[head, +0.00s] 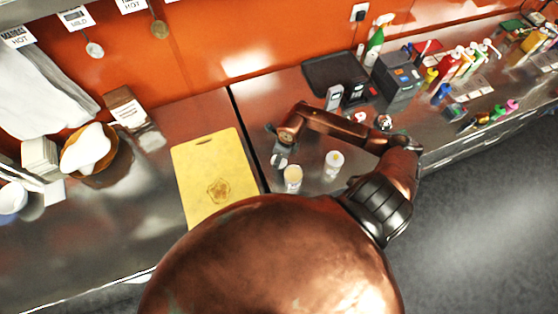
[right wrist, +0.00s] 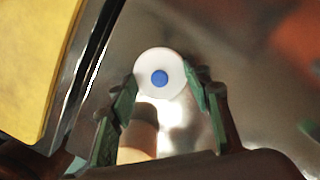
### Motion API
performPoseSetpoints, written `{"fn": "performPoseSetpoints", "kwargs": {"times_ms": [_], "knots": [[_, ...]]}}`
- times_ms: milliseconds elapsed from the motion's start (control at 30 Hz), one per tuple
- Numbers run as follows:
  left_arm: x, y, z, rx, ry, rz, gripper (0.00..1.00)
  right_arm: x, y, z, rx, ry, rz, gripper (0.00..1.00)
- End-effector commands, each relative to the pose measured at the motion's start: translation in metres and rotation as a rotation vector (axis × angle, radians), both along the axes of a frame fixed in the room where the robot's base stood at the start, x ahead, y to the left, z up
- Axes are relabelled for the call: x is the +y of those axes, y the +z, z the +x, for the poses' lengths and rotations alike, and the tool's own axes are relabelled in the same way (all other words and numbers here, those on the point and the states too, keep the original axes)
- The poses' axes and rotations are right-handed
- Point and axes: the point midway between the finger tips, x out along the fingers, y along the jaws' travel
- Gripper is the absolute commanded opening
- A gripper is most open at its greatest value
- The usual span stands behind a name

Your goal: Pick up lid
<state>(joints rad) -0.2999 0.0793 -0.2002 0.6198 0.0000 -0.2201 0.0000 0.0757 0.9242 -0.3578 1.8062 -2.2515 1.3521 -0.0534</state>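The lid, a white disc with a blue centre (right wrist: 159,62), shows in the right wrist view above the steel counter. My right gripper (right wrist: 162,78) is open, with green-padded fingers spread either side of the lid's near part. I cannot tell whether either fingertip touches it. In the head view my right gripper (head: 276,143) hangs over the counter beside the yellow board, and the lid is hard to make out under it. My left gripper is not in view.
A cream-topped jar (head: 292,179) and a second white jar (head: 334,160) stand close to the gripper. A yellow cutting board (head: 213,170) lies left of a dark counter seam. Dark boxes (head: 397,72) and bottles stand to the right. A bowl (head: 104,165) is at far left.

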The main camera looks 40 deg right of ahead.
Motion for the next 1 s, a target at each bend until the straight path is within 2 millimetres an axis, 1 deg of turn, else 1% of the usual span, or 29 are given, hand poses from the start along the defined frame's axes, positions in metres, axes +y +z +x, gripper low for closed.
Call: {"fn": "performPoseSetpoints", "kwargs": {"times_ms": [33,67,600,867,1000], "knots": [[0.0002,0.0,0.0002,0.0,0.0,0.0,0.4,-0.0001,0.0001,-0.0001,0.0,0.0,0.0,0.4],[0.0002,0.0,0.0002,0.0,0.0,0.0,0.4,-0.0001,0.0001,-0.0001,0.0,0.0,0.0,0.38],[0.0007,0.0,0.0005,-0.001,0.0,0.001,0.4,-0.0003,-0.0013,-0.0012,0.003,0.0,-0.001,0.01],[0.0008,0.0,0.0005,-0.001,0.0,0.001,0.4,-0.0001,-0.0018,-0.0021,0.005,0.0,-0.001,0.01],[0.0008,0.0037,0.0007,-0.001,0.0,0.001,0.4,0.0003,0.0043,-0.0018,0.005,0.002,-0.001,0.01]]}}
